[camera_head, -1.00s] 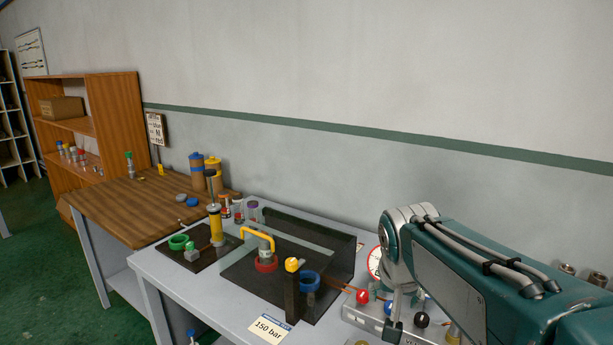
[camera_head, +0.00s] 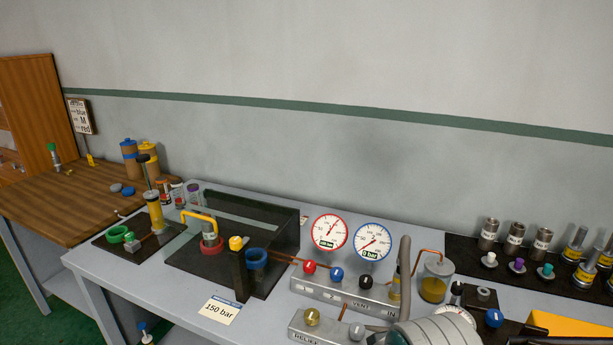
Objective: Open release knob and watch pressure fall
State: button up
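Two gauges stand behind a grey manifold (camera_head: 318,287). The red-rimmed gauge (camera_head: 329,231) has a small green readout too small to read surely. The blue-rimmed gauge (camera_head: 371,241) appears to read 0 bar. The manifold carries a red knob (camera_head: 309,267), a blue knob (camera_head: 337,274) and a black knob (camera_head: 366,281). A brass knob (camera_head: 312,316) sits on a lower block whose label is partly covered. I cannot tell which knob is the release knob. Part of my arm shows at the bottom edge; my gripper is not visible.
A dark test box (camera_head: 275,235) holds a yellow-handled fitting (camera_head: 208,232). A 150 bar card (camera_head: 220,310) lies at the table front. A yellow liquid jar (camera_head: 434,280) and a dark rack (camera_head: 463,250) with metal cylinders stand right. The grey table front left is clear.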

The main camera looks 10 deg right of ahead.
aim_at(493, 317)
jog(key=j+z, duration=0.1)
jog(key=z, duration=1.8)
jog(key=i+l+z, duration=0.2)
jog(key=k+j, duration=0.1)
